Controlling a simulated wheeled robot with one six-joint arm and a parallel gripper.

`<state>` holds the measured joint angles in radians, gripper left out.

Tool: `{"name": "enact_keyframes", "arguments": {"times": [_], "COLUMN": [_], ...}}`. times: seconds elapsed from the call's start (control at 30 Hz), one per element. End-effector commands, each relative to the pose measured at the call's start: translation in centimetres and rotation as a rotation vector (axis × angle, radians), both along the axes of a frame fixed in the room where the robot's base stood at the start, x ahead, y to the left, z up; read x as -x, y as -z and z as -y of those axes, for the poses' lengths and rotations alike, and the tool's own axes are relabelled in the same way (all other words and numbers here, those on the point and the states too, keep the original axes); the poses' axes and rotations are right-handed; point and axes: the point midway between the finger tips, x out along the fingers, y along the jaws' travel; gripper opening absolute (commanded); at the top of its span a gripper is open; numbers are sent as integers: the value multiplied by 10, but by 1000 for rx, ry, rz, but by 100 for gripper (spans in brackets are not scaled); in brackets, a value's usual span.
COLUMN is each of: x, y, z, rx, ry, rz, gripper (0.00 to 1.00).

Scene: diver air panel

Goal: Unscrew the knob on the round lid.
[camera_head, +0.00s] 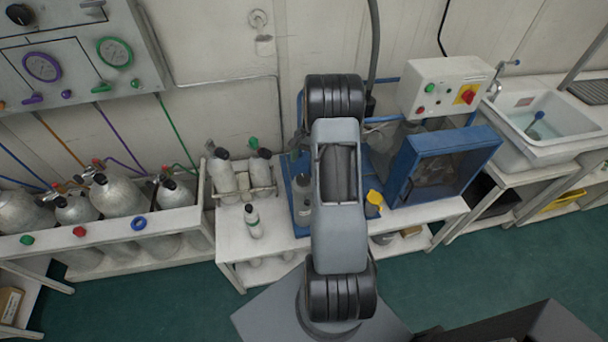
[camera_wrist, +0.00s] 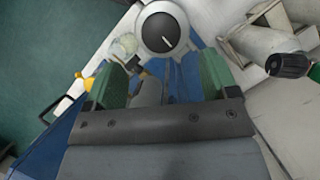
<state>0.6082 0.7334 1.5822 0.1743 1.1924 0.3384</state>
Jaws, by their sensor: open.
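The round lid (camera_wrist: 183,40) shows at the top middle of the wrist view as a pale grey ring. On it sits a round black knob (camera_wrist: 160,32) with a white line. My gripper (camera_wrist: 163,78) shows below it in the wrist view, its two green-padded fingers apart and nothing held between them. The knob appears past the fingertips, near the middle of the gap, not between the fingers. In the head view my arm hides the gripper, and I cannot make out the lid or knob there.
Small bottles (camera_head: 252,220) stand on the bench at left. A dark-capped cylinder (camera_wrist: 285,42) lies right of the knob. Large cylinders (camera_head: 118,195) fill a rack at far left.

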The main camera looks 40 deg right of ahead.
Motion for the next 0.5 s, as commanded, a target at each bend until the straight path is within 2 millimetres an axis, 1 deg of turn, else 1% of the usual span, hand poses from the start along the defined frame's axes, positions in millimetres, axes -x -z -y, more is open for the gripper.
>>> {"name": "enact_keyframes", "arguments": {"times": [0.2,0.33,0.5], "x": [8,11,12], "y": [33,48,60], "z": [-13,-18,-22], "rx": [-1,-1,1], "ry": [-2,-2,-1], "rz": [-2,-2,1], "gripper": [80,80,80]}}
